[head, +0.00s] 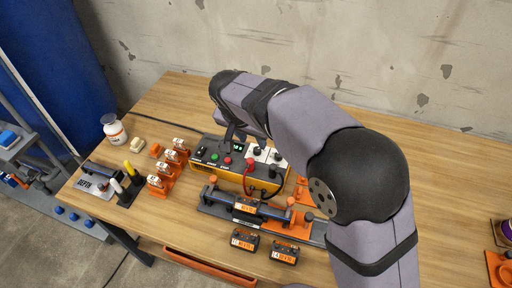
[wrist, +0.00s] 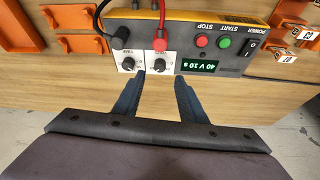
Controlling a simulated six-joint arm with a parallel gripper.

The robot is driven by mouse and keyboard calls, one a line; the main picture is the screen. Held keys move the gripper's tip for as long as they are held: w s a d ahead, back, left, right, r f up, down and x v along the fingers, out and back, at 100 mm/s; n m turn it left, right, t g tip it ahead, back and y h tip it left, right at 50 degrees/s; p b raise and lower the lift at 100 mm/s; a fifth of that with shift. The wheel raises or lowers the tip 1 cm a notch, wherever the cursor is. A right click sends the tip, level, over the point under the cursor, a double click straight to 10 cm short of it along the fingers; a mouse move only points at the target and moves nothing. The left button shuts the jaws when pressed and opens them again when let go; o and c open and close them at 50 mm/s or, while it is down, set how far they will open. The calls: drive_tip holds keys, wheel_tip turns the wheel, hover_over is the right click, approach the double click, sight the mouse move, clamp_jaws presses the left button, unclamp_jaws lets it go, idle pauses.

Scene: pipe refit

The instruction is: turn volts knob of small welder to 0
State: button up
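The small welder (head: 262,184) is a yellow box with a dark sloped panel on the wooden table; in the wrist view its panel (wrist: 185,38) appears upside down. Its display (wrist: 196,65) reads 40 V 10 s. Two black knobs sit on white plates: one knob (wrist: 127,63) is near the left finger's tip, the other knob (wrist: 158,64) lies just beyond the gap between the fingertips. The knob labels are too small to read. My gripper (wrist: 160,76) is open and empty, with no visible contact with either knob. In the head view, my gripper (head: 234,134) is over the panel's back edge.
A red and a black cable plug (wrist: 159,42) stand close to the knobs. Green and red buttons (wrist: 202,41) and a black power switch (wrist: 250,47) share the panel. Orange holders (head: 165,170) stand to the left, a pipe fixture (head: 245,205) in front.

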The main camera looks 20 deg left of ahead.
sight(257, 149)
drive_tip(key=shift+p+x, duration=0.5)
drive_tip(key=shift+x, duration=2.8)
clamp_jaws()
